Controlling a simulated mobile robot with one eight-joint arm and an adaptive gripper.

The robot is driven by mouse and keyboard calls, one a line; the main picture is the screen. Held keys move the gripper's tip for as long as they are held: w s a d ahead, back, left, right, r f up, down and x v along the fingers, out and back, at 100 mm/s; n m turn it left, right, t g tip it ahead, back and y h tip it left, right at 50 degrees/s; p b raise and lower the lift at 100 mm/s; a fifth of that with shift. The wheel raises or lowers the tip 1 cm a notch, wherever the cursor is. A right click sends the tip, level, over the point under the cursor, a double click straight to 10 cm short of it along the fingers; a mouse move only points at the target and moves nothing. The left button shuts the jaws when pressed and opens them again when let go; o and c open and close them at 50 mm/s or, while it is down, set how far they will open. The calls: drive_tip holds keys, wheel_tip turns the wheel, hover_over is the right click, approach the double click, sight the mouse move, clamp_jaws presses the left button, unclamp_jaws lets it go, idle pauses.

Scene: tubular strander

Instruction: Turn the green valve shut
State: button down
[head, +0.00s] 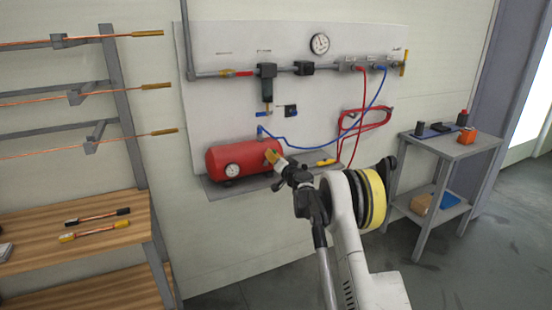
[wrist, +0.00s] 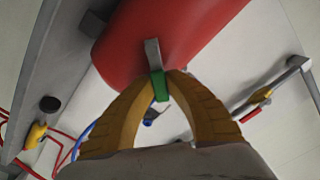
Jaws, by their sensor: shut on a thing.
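The green valve (wrist: 160,87) is a small green handle with a grey metal piece at the end of the red tank (wrist: 150,35). My gripper (wrist: 164,78) has its two tan fingers closed around the green handle in the wrist view. In the head view my gripper (head: 273,157) is at the right end of the red tank (head: 228,162), which lies on a grey shelf. There the valve is mostly hidden by my gripper and too small to make out clearly.
A panel (head: 220,105) above the tank carries pipes, a gauge (head: 320,43), a filter (head: 267,84) and red and blue hoses (head: 300,141). A yellow tool (head: 326,162) lies right of my gripper. A wooden bench (head: 90,222) is left, a small grey table (head: 440,147) right.

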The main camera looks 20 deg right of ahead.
sight(264, 152)
drive_tip(key=n, duration=0.1)
drive_tip(key=a+n, duration=0.1)
drive_tip(key=n, duration=0.1)
drive_tip(key=shift+a+r+n+p, duration=0.2)
drive_tip(key=shift+r+n+p, duration=0.1)
drive_tip(key=shift+r, duration=0.05)
drive_tip(key=shift+a+r+n, duration=0.1)
drive_tip(key=shift+a+n, duration=0.25)
drive_tip(key=shift+n, duration=0.55)
drive_tip(key=shift+a+n, duration=0.35)
drive_tip(key=shift+n, duration=0.55)
drive_tip(key=c, duration=1.4)
unclamp_jaws()
drive_tip(key=shift+a, duration=0.1)
drive_tip(key=shift+o, duration=0.2)
drive_tip(key=shift+s, duration=0.15)
drive_tip(key=s, duration=1.2)
drive_tip(key=shift+d, duration=0.2)
